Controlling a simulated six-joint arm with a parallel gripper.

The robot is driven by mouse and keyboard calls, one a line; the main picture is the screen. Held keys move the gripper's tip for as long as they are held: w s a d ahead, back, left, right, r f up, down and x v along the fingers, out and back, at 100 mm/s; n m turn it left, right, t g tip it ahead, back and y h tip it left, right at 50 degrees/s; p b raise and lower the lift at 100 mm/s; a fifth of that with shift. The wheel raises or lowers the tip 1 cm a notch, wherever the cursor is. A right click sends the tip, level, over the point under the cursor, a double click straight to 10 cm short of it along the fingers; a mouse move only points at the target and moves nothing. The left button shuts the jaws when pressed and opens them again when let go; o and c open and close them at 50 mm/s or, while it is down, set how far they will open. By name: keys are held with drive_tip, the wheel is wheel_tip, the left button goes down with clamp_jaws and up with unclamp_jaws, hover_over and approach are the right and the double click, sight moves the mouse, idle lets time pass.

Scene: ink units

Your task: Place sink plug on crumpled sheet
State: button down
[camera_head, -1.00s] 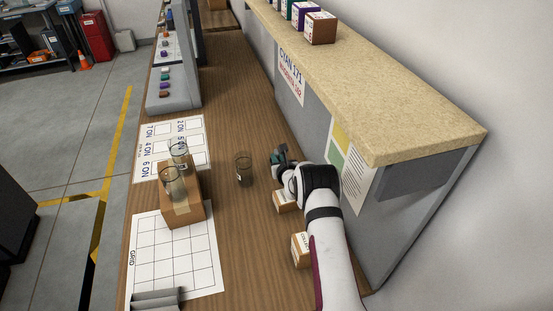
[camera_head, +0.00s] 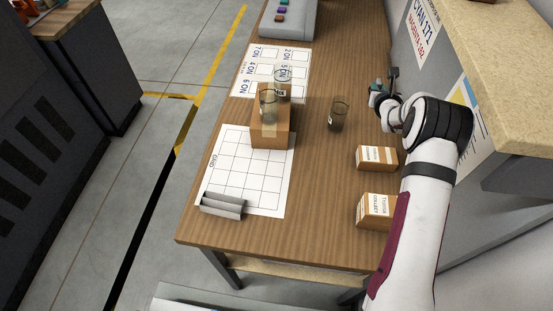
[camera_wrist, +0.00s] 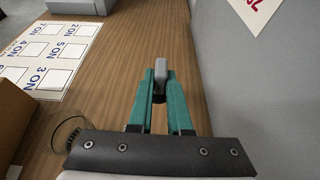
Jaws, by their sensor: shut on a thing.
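My gripper (camera_head: 378,93) is over the wooden table, right of the lone glass and near the grey partition. In the wrist view its teal fingers (camera_wrist: 160,82) are shut on a small grey piece with a dark underside, apparently the sink plug (camera_wrist: 160,68). In the head view the plug is too small to make out at the gripper.
A glass (camera_head: 338,115) stands mid-table, and two more glasses stand at a cardboard box (camera_head: 270,130). Small cartons (camera_head: 377,157) sit beside my arm on the right. A numbered sheet (camera_head: 258,72) lies farther back. The table between the grid paper (camera_head: 250,165) and the cartons is clear.

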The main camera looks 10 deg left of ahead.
drive_tip(key=s+a+r+n+g+y, duration=0.1)
drive_tip(key=a+r+n+y, duration=0.1)
drive_tip(key=a, duration=0.6)
drive_tip(key=s+a+r+n+g+y, duration=0.1)
drive_tip(key=a+r+n+y, duration=0.2)
drive_tip(key=a+r, duration=0.4)
drive_tip(key=s+a+r+n+y, duration=0.1)
drive_tip(key=a+r+n+y, duration=0.2)
drive_tip(key=a, duration=0.7)
drive_tip(key=shift+s+a+r+g+y, duration=0.1)
drive_tip(key=shift+a+r+g+y, duration=0.1)
drive_tip(key=shift+r, duration=0.2)
drive_tip(key=shift+s+a+r+g+y, duration=0.1)
drive_tip(key=shift+r+g+y, duration=0.1)
drive_tip(key=shift+r, duration=0.2)
drive_tip(key=s+a+r+n+g+y, duration=0.2)
drive_tip(key=s+a, duration=0.2)
drive_tip(key=a, duration=0.2)
drive_tip(key=n+g+y, duration=0.3)
drive_tip(key=n+g, duration=0.5)
hover_over(228, 202)
wheel_tip(228, 202, down, 14)
drive_tip(key=shift+g, duration=0.3)
wheel_tip(228, 202, down, 8)
drive_tip(key=shift+f, duration=0.25)
drive_tip(key=shift+f, duration=0.15)
